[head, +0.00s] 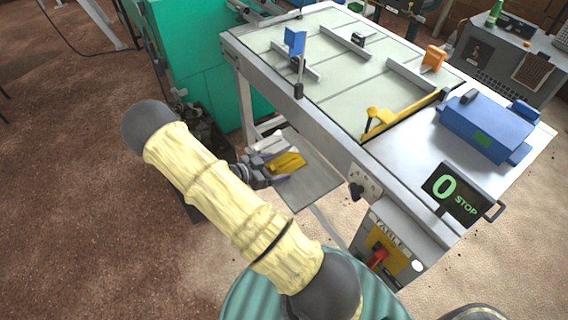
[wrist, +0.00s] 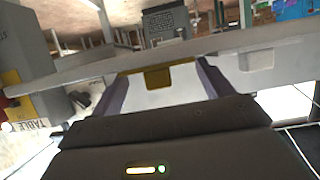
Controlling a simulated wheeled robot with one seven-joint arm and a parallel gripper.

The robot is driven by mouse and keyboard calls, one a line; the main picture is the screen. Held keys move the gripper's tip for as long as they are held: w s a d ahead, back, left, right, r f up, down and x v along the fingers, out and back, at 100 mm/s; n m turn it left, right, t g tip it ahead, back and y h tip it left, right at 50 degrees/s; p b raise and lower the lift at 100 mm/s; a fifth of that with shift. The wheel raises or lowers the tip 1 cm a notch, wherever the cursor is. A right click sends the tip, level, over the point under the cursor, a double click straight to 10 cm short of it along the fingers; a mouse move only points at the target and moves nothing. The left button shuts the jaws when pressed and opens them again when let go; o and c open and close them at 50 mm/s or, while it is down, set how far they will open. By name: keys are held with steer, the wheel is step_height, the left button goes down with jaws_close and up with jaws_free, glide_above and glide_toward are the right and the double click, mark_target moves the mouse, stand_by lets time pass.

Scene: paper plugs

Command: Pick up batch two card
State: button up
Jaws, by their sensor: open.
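My gripper (head: 272,167) is over the small grey shelf (head: 314,188) on the near side of the machine table. A yellow piece (head: 287,162), possibly the card, shows at its fingertips. In the wrist view my gripper (wrist: 160,70) has its two dark fingers spread. A white surface with a yellow patch (wrist: 172,76) lies between them. I cannot tell whether the fingers touch it. No lettering that names batch two is readable. A white patch (head: 264,145) shows beside the gripper at the back of the shelf.
The machine table (head: 345,75) rises just behind the shelf, with its edge close to my gripper. A control box (head: 390,248) with a red handle and a "0 STOP" sign (head: 453,196) stand to the right. A green cabinet (head: 200,60) is at the back left.

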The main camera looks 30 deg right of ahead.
stand_by(0.5)
steer(key=c, duration=0.7)
steer(key=shift+r, duration=0.1)
step_height(320, 180, up, 10)
steer(key=shift+f, duration=0.1)
stand_by(0.6)
steer(key=w+a+r+n+t+p, duration=0.1)
steer(key=r+p, duration=0.5)
steer(key=p, duration=0.2)
steer(key=w+a+r+n+t+p, duration=0.1)
steer(key=w+r+p, duration=0.1)
steer(key=r+p, duration=0.5)
steer(key=w+a+r+n+t+p, duration=0.1)
steer(key=a+r+t+p, duration=0.1)
steer(key=r+p, duration=0.4)
steer(key=shift+w+r+n+y+p, duration=0.15)
steer(key=shift+w+n+y+p, duration=0.2)
steer(key=shift+p, duration=1.05)
